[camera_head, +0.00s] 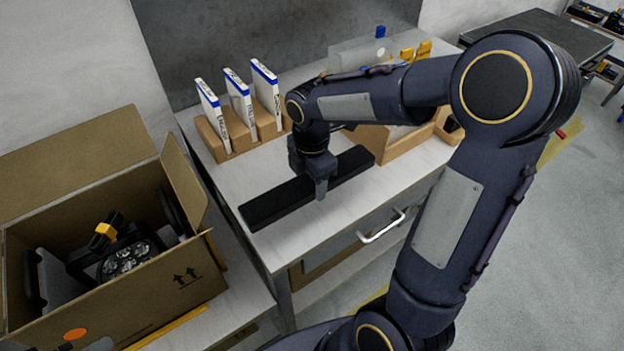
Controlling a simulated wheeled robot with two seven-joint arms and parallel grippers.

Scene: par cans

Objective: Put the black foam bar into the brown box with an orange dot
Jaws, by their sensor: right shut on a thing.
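The black foam bar (270,204) lies lengthwise across the white-topped table, running from lower left to upper right. My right gripper (321,187) points down at the bar's middle and is shut on it. The bar looks level and at table height; I cannot tell whether it is lifted. The open brown box (150,292) stands at the left, with an orange dot (75,334) low on its front. A dark and grey piece at the bottom left edge seems to be the tip of my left gripper (88,346), mostly cut off.
The box holds a black par can light (128,262) with a yellow clamp; its flaps stand open. A wooden rack (240,141) with several white upright cases stands behind the bar. A wooden tray (402,147) is at the bar's right end. The table's front has a white drawer handle (381,228).

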